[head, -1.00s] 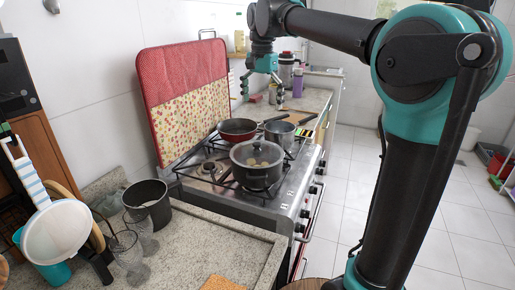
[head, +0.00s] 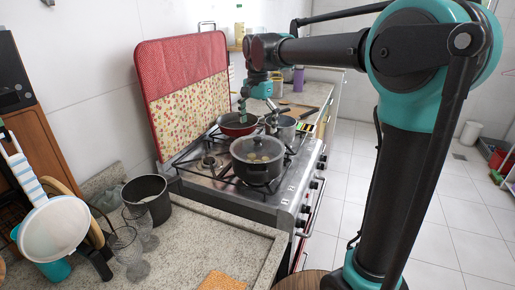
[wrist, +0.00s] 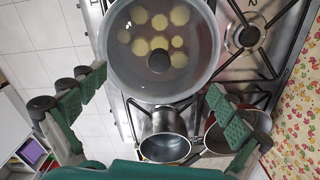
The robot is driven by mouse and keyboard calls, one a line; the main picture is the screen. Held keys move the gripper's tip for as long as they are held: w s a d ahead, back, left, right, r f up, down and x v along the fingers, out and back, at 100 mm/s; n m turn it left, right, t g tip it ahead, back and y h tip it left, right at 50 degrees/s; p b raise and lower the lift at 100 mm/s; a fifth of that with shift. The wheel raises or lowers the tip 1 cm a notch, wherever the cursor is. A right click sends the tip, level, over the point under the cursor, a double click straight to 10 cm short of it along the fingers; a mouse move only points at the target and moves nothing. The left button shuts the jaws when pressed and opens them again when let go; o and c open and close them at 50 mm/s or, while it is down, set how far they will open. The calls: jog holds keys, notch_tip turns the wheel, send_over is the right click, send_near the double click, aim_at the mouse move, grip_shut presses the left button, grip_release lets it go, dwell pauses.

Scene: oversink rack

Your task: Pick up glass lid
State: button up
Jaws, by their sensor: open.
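The glass lid (head: 257,150) sits on the dark pot at the front of the stove, and round pale pieces show through it. In the wrist view the glass lid (wrist: 184,72) is at the top middle, with a dark round knob at its centre. My gripper (head: 257,106) is above the back of the stove, behind the lidded pot and over the other pans. In the wrist view my gripper (wrist: 150,108) is open, its green finger pads wide apart with nothing between them. The pot's lower side is hidden in the wrist view by the lid.
A red pan (head: 238,129) and a small steel pot (head: 283,127) stand behind the lidded pot (head: 257,172). A black canister (head: 147,198) and glasses (head: 127,250) stand on the counter left of the stove. A red flowered board (head: 188,95) leans on the wall.

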aim_at(258, 138)
notch_tip(258, 138, down, 5)
jog(key=shift+s+f, duration=0.1)
jog(key=shift+s, duration=0.05)
jog(key=shift+s, duration=0.1)
grip_shut()
dwell(0.8)
dwell(0.4)
